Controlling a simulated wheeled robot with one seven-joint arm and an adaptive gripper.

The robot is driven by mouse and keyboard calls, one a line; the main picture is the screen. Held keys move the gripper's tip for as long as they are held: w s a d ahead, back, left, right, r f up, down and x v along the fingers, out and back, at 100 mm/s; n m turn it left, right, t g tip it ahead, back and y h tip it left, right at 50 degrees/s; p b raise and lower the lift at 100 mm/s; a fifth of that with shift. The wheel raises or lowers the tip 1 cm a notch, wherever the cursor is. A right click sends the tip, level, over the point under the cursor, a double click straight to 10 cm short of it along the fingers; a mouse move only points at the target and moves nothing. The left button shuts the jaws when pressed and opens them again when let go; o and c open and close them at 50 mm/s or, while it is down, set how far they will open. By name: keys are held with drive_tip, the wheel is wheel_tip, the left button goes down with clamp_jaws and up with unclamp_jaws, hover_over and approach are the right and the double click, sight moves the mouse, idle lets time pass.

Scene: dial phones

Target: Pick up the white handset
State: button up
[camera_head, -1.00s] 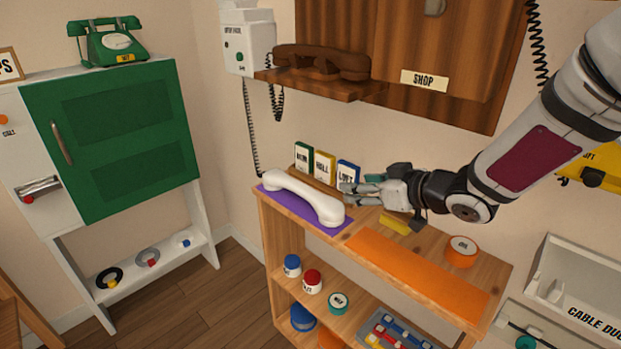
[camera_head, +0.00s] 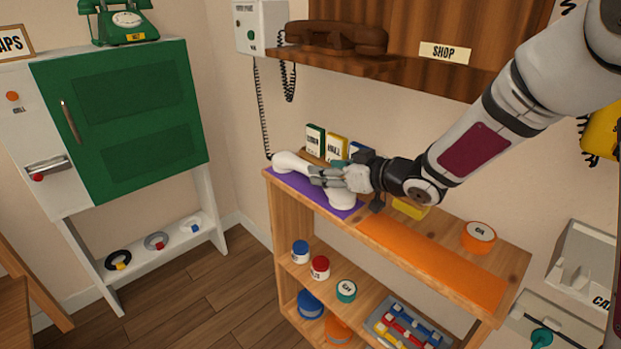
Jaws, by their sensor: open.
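The white handset (camera_head: 341,199) lies on a purple mat (camera_head: 311,196) at the left end of the wooden shelf's top. Its far left end (camera_head: 289,161) and near right end show; my gripper hides its middle. My gripper (camera_head: 318,176) is open, with its fingers pointing left across the middle of the handset. I cannot tell whether the fingers touch the handset or are just above it.
Upright labelled cards (camera_head: 336,146) stand behind the handset. A yellow block (camera_head: 409,208), an orange mat (camera_head: 432,262) and an orange tape roll (camera_head: 478,236) lie to the right. A brown handset (camera_head: 335,37) rests on the wall shelf above.

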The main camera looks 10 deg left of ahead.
drive_tip(key=b+x, duration=0.1)
drive_tip(key=x, duration=0.3)
drive_tip(key=shift+a+f+b, duration=0.15)
drive_tip(key=shift+f+b, duration=0.05)
drive_tip(key=shift+b, duration=0.15)
drive_tip(key=shift+r, duration=0.1)
clamp_jaws()
